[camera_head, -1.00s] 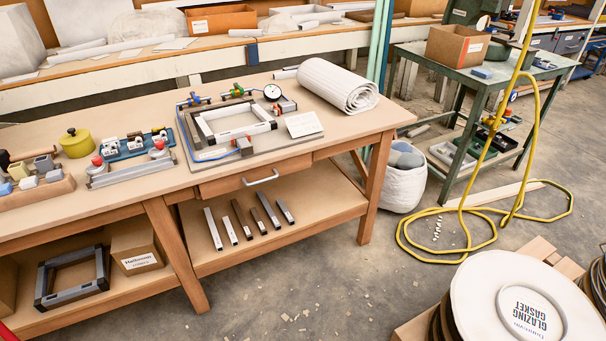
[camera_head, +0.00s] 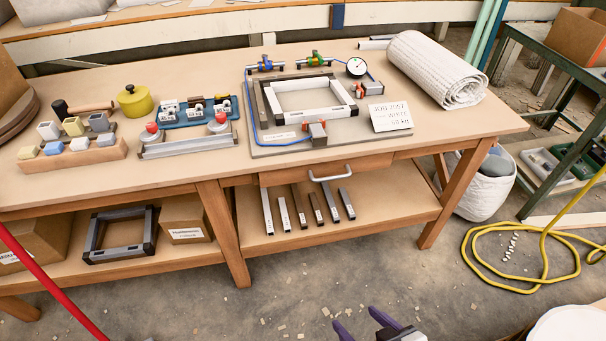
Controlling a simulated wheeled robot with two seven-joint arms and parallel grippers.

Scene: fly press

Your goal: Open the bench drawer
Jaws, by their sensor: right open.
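The bench drawer (camera_head: 285,177) is a wooden front under the right half of the bench top, and it looks shut, flush with the bench frame. Its pale metal bar handle (camera_head: 331,177) sticks out from the front. My right gripper (camera_head: 356,317) shows at the bottom edge, with two purple fingers spread apart and nothing between them. It is well below the handle in the picture and apart from it. My left gripper is not in view.
The wooden bench (camera_head: 190,178) carries a clamping fixture (camera_head: 350,133), a paper roll (camera_head: 436,70) and a yellow pot (camera_head: 135,101). Several metal bars (camera_head: 301,207) lie on the shelf below the drawer. A red pole-like thing (camera_head: 50,283) crosses the lower left. A yellow hose (camera_head: 535,290) lies right. Floor before the bench is mostly clear.

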